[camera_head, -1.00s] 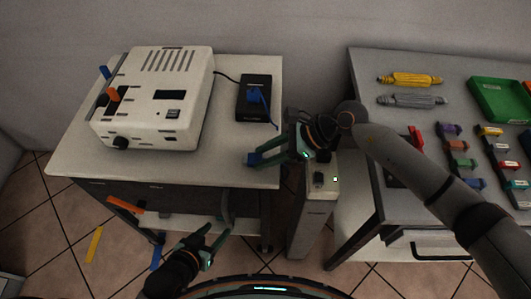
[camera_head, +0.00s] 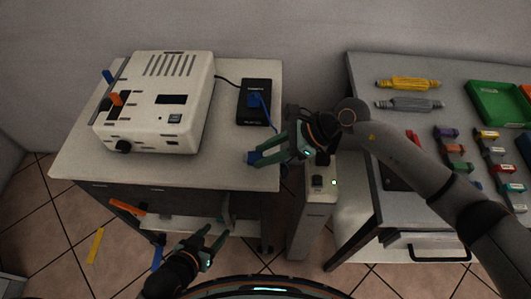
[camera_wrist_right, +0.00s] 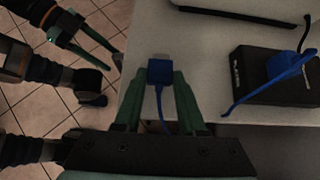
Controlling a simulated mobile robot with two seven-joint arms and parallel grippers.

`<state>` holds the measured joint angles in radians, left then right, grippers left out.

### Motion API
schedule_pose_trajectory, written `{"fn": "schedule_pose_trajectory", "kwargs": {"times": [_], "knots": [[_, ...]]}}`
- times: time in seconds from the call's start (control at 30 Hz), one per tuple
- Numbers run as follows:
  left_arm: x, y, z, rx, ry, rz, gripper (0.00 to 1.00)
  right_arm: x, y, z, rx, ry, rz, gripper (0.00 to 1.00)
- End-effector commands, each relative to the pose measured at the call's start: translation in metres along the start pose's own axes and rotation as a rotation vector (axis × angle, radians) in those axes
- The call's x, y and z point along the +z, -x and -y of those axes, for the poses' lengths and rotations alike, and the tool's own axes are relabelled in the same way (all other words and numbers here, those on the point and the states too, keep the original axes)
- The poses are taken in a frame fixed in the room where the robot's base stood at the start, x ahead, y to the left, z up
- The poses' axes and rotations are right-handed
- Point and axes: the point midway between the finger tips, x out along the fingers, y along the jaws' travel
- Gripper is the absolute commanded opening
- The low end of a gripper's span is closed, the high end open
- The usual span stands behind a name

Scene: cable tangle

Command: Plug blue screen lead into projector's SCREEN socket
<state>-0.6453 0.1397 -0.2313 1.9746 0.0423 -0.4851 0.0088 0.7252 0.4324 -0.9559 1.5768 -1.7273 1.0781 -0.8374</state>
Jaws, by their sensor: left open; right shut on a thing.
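The white projector (camera_head: 155,102) stands on the left table. My right gripper (camera_head: 256,158) is shut on a blue plug (camera_wrist_right: 160,71), held at the table's right front edge; a blue lead runs back from it between the fingers in the right wrist view. Another blue plug (camera_head: 254,101) sits on the black box (camera_head: 248,115) right of the projector. A blue plug (camera_head: 109,76) and an orange plug (camera_head: 115,98) stick out at the projector's left side. My left gripper (camera_head: 217,236) is open and empty, low in front of the table. I cannot make out the SCREEN socket's label.
The left table (camera_head: 220,170) has bare room in front of the projector. The right grey table (camera_head: 365,75) holds cable bundles, a green tray (camera_head: 497,100) and several coloured connectors. A pale post (camera_head: 316,210) stands between the tables.

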Motion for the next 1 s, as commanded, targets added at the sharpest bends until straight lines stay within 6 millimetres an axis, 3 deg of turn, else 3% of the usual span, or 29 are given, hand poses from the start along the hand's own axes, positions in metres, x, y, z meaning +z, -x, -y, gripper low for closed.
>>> {"fn": "schedule_pose_trajectory", "kwargs": {"times": [0.5, 0.83, 0.87, 1.0], "knots": [[-0.022, 0.018, -0.002, 0.0, 0.001, -0.003, 0.54, 0.034, 0.029, 0.0, 0.0, 0.002, 0.001, 0.0], [-0.022, 0.019, -0.003, 0.0, 0.001, -0.003, 0.54, 0.036, 0.032, 0.0, 0.001, 0.0, 0.001, 0.0], [-0.022, 0.019, -0.003, 0.0, 0.001, -0.003, 0.54, 0.036, 0.032, 0.0, 0.001, 0.0, 0.001, 0.36], [-0.022, 0.019, -0.003, 0.0, 0.001, -0.003, 0.54, 0.036, 0.031, 0.0, 0.001, 0.0, 0.001, 0.21]]}}
